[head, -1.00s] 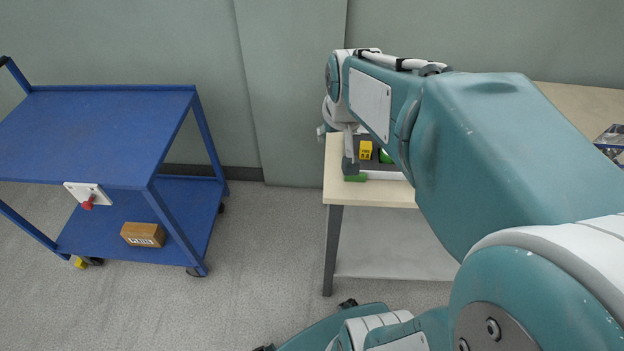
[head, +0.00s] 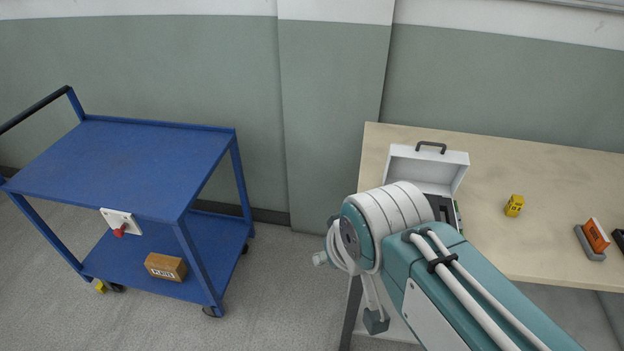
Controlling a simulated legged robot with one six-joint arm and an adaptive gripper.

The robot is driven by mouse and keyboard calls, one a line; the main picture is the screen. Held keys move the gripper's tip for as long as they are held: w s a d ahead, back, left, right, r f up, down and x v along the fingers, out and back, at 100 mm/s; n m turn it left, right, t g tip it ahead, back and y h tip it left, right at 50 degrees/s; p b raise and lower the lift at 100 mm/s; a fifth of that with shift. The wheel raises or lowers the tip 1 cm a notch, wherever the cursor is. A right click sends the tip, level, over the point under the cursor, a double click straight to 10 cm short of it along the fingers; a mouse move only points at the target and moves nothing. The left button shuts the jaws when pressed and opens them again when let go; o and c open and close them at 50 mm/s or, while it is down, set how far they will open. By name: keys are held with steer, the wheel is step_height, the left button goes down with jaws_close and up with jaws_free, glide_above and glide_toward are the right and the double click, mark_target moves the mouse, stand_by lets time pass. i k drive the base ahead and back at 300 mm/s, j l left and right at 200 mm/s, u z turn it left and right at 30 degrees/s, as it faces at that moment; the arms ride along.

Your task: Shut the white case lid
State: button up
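The white case (head: 425,171) stands near the left end of the wooden table, with its lid (head: 438,157) raised open and a dark handle (head: 431,147) on the lid's top edge. My arm hides most of the case's base; only a strip of dark interior shows beside the arm. My gripper (head: 376,321) hangs low in front of the table's left front corner, below and to the left of the case, apart from the lid. Its fingers are too small and partly hidden to tell whether they are open.
The wooden table (head: 540,240) also bears a yellow block (head: 514,205), an orange piece (head: 596,235) in a grey holder (head: 588,244), and a dark item at the right edge. A blue cart (head: 130,160) stands left, with a cardboard box (head: 165,267) on its lower shelf. Floor shows between cart and table.

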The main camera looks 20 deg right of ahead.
mark_target(434, 172)
steer(key=z, duration=1.25)
